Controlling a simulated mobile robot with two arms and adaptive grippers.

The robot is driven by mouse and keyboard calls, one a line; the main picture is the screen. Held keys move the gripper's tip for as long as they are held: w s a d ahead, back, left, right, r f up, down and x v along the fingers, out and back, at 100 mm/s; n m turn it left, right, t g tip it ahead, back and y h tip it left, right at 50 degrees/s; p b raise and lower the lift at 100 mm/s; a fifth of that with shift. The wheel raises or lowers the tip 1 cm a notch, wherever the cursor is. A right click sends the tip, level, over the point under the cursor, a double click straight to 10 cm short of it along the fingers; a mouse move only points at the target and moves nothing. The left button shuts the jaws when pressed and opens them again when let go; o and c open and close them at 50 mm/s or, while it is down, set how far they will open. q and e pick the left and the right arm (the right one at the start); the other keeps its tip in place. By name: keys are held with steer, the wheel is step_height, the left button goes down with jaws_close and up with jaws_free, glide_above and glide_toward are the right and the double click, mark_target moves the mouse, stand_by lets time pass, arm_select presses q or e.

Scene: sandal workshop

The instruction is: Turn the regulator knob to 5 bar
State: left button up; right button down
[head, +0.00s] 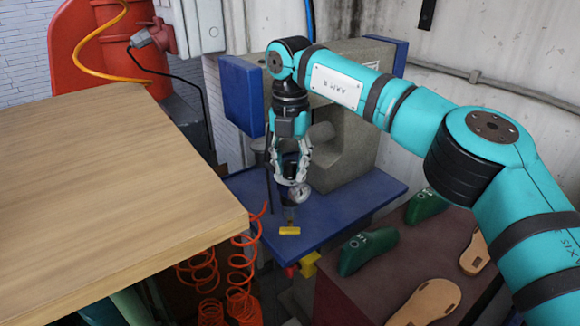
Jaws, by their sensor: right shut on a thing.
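My right gripper (291,178) points straight down over the blue bench (330,212), its fingers closed around the dark top of the regulator, where the knob is. The fingers hide most of the knob, so its setting cannot be read. A small round gauge (298,194) shows just below the fingertips; its face is too small to read. A yellow piece (289,230) lies below it at the bench's front. My left gripper is out of view.
A wooden table (110,190) fills the left. A grey machine (352,150) with blue pads stands behind the gripper. Orange coiled hoses (240,270) hang between table and bench. Green lasts (368,252) and tan soles (428,302) lie on a brown surface at right.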

mark_target(290, 163)
steer(key=shift+m+b, duration=0.3)
steer(key=shift+m, duration=1.3)
steer(key=c, duration=0.9)
jaws_free()
steer(key=shift+c, duration=0.2)
step_height(290, 163, up, 8)
steer(key=shift+f, duration=0.25)
